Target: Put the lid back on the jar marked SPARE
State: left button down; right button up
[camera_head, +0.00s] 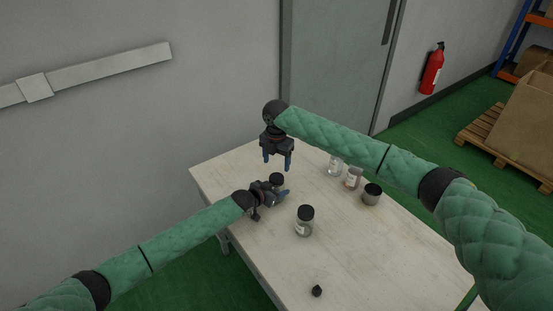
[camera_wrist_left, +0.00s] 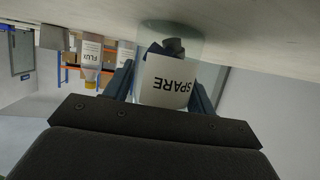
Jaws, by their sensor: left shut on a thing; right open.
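The jar marked SPARE (camera_wrist_left: 165,80) is clear, with a white label and dark pieces inside. In the left wrist view, which is upside down, it stands between the fingers of my left gripper (camera_wrist_left: 160,88). In the head view my left gripper (camera_head: 278,194) is shut on this jar at the table's far left. A dark round top, like a black lid (camera_head: 277,178), shows there; I cannot tell whether it is seated. My right gripper (camera_head: 277,163) is open and empty, pointing down just above the dark top.
A black-topped clear jar (camera_head: 304,226) stands nearer on the pale table (camera_head: 350,255). Two clear jars (camera_head: 335,168) (camera_head: 353,181) and a metal tin (camera_head: 371,197) stand to the right, near my right arm. A small black object (camera_head: 317,291) lies near the front. The table's middle is mostly free.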

aim_at(276, 177)
jog(key=shift+f, duration=3.55)
jog(key=c, duration=1)
jog(key=shift+m, duration=0.3)
jog(key=m, duration=0.9)
